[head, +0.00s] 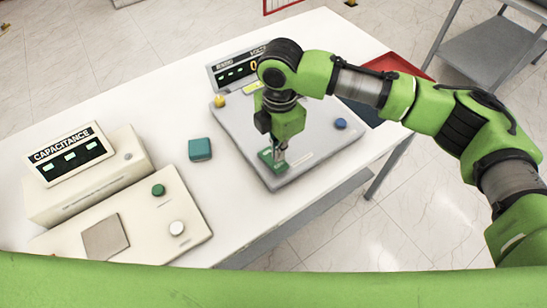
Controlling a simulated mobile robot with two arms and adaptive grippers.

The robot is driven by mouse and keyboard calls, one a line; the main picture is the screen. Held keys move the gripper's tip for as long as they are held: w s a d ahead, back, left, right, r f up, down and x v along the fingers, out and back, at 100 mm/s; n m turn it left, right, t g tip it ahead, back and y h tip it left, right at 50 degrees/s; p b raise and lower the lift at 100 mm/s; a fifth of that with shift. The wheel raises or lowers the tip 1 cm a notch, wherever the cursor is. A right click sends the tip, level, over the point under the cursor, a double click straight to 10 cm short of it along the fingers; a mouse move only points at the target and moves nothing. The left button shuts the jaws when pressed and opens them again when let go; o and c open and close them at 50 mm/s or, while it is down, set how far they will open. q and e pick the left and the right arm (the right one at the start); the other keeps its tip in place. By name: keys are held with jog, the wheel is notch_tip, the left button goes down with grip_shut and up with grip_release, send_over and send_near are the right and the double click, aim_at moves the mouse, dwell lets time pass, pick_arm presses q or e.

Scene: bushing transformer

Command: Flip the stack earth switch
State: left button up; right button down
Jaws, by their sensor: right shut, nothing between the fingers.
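A small green switch plate (266,157) sits on the near part of a grey panel box (235,133) on the white table. I take it to be the stack earth switch; its label is too small to read. My right gripper (279,160) points down at the plate, with its fingers shut and empty. The fingertips are at or just above the plate; I cannot tell whether they touch. The gripper hides part of the switch, so its position is unclear. My left gripper is not in view.
The panel also has a yellow knob (220,101), a blue knob (340,124) and a display (234,72) behind. A teal block (200,149) stands to the left. A capacitance meter (70,154) and a box with green and white knobs (150,225) are farther left.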

aim_at(278, 164)
jog(key=shift+f+b, duration=0.5)
jog(key=shift+f, duration=1.25)
dwell(0.5)
jog(key=shift+r, duration=0.15)
notch_tip(278, 164, up, 7)
jog(key=p, duration=0.7)
jog(key=shift+p, duration=0.35)
